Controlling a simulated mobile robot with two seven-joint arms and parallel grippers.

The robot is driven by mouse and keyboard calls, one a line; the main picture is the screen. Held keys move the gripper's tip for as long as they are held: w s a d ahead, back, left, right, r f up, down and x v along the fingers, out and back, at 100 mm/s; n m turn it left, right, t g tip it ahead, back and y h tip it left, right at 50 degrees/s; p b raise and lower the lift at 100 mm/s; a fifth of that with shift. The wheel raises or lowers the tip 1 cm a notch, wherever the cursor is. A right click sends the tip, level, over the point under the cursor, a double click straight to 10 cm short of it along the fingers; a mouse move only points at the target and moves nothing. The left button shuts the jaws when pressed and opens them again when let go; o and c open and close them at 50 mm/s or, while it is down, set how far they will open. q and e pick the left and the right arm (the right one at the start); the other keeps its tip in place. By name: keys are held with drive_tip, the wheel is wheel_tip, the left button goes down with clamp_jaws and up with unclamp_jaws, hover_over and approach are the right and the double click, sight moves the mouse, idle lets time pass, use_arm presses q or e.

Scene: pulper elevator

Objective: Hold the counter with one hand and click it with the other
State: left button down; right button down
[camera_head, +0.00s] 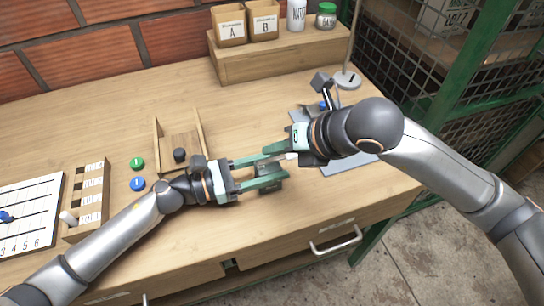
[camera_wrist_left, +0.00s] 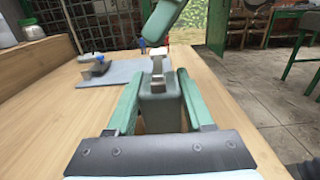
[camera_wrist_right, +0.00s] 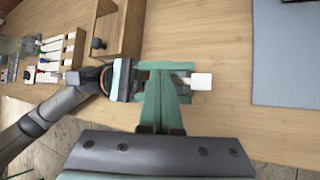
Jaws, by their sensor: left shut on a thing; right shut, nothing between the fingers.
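The counter (camera_wrist_left: 163,108) is a grey block with a metal piece (camera_wrist_left: 158,68) on top. My left gripper (camera_head: 266,172) is shut on it, with one green finger along each side in the left wrist view. The counter is held over the front part of the desk. A white end piece (camera_wrist_right: 201,81) shows beside the fingers in the right wrist view. My right gripper (camera_head: 270,151) is shut and empty; its fingertips (camera_wrist_right: 163,88) are just above the counter. They also show at the top of the left wrist view (camera_wrist_left: 163,20). I cannot tell whether they touch the metal piece.
A grey mat (camera_head: 345,160) lies partly under my right arm, with a small device (camera_wrist_left: 95,62) on it. An open wooden tray (camera_head: 200,130) with a black knob stands left. Green and blue discs (camera_head: 138,163) lie beside it. A wooden riser (camera_head: 280,60) holds containers behind.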

drive_tip(key=shift+f, duration=0.1)
idle(0.5)
drive_tip(key=shift+f, duration=0.35)
drive_tip(key=shift+f, duration=0.6)
idle(0.8)
drive_tip(key=shift+r, duration=1)
wheel_tip(320, 180, up, 5)
drive_tip(key=shift+s+a+r, duration=0.1)
idle(0.6)
